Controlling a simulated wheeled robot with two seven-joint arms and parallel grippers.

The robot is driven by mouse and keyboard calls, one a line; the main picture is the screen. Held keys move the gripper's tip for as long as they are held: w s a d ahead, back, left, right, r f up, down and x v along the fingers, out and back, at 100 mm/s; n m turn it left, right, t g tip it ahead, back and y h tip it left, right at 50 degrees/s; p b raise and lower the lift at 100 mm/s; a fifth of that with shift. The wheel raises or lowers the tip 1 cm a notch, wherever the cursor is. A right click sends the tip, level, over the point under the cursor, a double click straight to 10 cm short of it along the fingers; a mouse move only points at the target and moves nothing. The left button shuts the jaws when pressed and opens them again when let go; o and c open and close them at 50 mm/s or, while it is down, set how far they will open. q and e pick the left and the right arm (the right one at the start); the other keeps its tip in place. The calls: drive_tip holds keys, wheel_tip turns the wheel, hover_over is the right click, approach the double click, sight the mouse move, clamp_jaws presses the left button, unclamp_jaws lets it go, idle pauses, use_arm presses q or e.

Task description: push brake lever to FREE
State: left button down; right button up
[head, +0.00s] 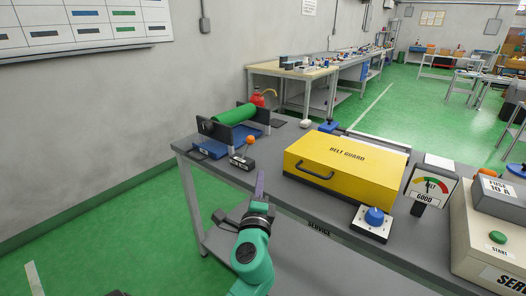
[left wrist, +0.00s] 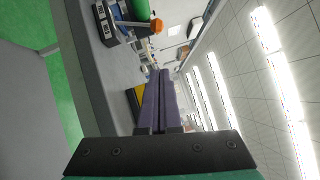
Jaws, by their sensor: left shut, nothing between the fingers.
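The brake lever is a short lever with an orange knob (head: 249,138) on a small black box with white label plates (head: 241,162). It stands near the left end of the grey bench, in front of the green roller. The label text is too small to read. In the left wrist view the orange knob (left wrist: 156,25) shows at the top, beside the labelled box (left wrist: 104,18). My left gripper (head: 260,176) has its purple fingers shut and empty. It is near the bench's front edge, just right of and nearer than the lever box, apparently not touching it. My right gripper is not in view.
The green roller (head: 235,114) sits in a black frame behind the lever. A yellow belt guard (head: 338,170) stands to the right, with a blue knob (head: 374,215) before it and a gauge (head: 430,187) beyond. Bare bench top (head: 268,150) lies between lever and guard.

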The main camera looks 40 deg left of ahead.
sight(247, 148)
use_arm(q)
drive_tip(key=s+a+p+x, duration=0.1)
drive_tip(key=a+p+x, duration=0.1)
drive_tip(key=x, duration=1.1)
drive_tip(key=shift+s+r+p, duration=0.2)
drive_tip(key=shift+s+p, duration=0.05)
drive_tip(key=shift+p, duration=0.1)
